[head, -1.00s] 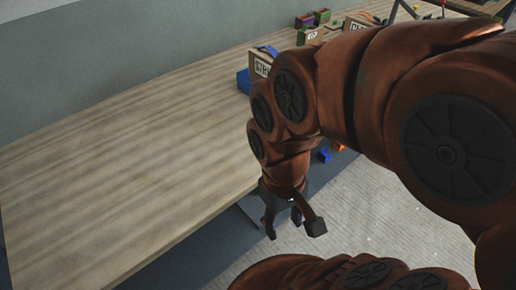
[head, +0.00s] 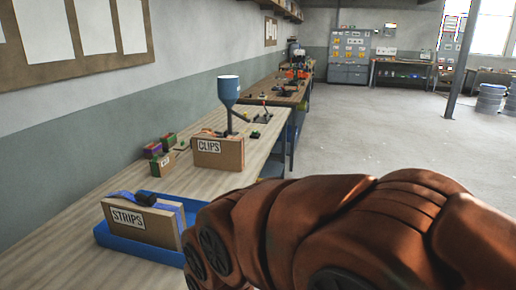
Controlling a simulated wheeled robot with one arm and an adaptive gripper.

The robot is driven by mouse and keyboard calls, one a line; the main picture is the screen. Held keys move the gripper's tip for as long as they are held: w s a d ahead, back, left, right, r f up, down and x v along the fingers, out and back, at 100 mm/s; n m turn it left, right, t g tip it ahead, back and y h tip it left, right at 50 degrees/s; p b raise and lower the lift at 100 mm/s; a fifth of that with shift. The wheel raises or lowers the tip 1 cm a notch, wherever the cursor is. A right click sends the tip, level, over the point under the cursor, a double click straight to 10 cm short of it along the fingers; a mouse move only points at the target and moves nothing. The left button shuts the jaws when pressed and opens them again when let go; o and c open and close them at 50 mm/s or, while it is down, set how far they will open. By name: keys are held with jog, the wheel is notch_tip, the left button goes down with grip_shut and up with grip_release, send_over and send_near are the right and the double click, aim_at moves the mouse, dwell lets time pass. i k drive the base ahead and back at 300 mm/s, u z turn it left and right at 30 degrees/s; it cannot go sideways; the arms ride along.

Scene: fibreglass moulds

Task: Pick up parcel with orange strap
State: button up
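A cardboard parcel labelled CLIPS (head: 219,153) stands upright on the wooden workbench (head: 75,238). A little orange shows along its top edge, but it is too small to tell whether this is a strap. A nearer cardboard parcel labelled STRIPS (head: 142,221) has a blue strap and stands in a blue tray (head: 112,241). My copper-coloured arm fills the lower right and hides the bench's near right edge. My gripper is out of view.
A blue funnel (head: 229,91) stands behind the CLIPS parcel. Small green, red and purple boxes (head: 168,141) sit near the wall. Another bench (head: 275,90) lies beyond. Open floor (head: 385,130) spreads to the right.

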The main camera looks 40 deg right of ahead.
aim_at(211, 150)
jog(key=z, duration=2.2)
jog(key=i, duration=2.2)
jog(key=u, duration=3.4)
jog(key=i, duration=0.4)
jog(key=z, duration=0.1)
